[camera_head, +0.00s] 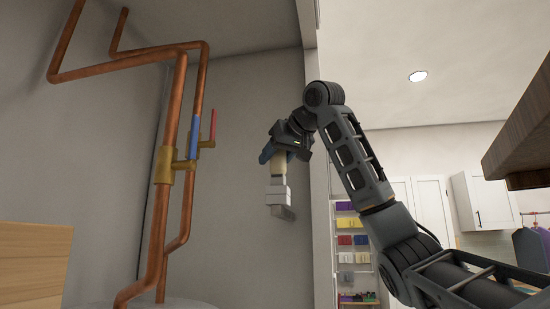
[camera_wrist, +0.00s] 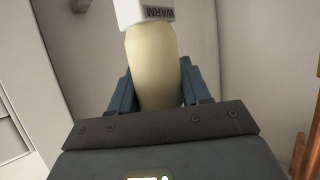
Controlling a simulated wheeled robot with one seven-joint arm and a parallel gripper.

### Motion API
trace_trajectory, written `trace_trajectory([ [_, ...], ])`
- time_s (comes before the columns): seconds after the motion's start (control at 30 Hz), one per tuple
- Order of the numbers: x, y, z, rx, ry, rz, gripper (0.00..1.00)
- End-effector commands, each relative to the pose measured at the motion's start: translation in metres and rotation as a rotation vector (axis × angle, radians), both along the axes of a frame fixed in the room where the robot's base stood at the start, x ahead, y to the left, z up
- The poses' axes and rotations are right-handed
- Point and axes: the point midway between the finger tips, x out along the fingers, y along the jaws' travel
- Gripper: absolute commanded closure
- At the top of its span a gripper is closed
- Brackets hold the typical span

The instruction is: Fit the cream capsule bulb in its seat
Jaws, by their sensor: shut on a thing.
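The cream capsule bulb (camera_wrist: 152,70) stands between the two blue fingers of my gripper (camera_wrist: 150,95), which is shut on it. In the head view my gripper (camera_head: 278,155) points down, and the cream bulb (camera_head: 278,171) shows below its fingers. At the bulb's far end is a white block marked "WARM" (camera_wrist: 147,12). In the head view pale grey-white blocks (camera_head: 279,193) show directly below the bulb, in front of the grey wall. I cannot tell which of these blocks belong to the bulb and which to a seat, or whether they touch.
Copper pipes (camera_head: 165,210) with a blue and a red valve handle run up the wall to the left. A wooden panel (camera_head: 35,262) is at lower left. Shelves of coloured items (camera_head: 352,240) and white cabinets (camera_head: 430,210) stand farther back. A small grey fixture (camera_wrist: 80,5) shows in the wrist view.

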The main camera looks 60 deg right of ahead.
Motion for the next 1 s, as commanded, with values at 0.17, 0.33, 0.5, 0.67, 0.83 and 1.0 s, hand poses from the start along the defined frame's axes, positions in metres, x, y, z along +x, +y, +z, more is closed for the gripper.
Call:
trace_trajectory([
  [0.17,0.000,0.000,-0.003,0.000,0.000,0.000,0.83],
  [0.33,0.000,0.000,-0.005,0.000,0.000,0.000,0.83],
  [0.5,0.000,0.000,-0.008,0.000,0.000,0.000,0.83],
  [0.67,0.000,0.000,-0.010,0.000,0.000,0.000,0.83],
  [0.83,0.000,0.000,-0.012,0.000,0.000,0.000,0.83],
  [1.0,0.000,0.000,-0.014,0.000,0.000,0.000,0.83],
])
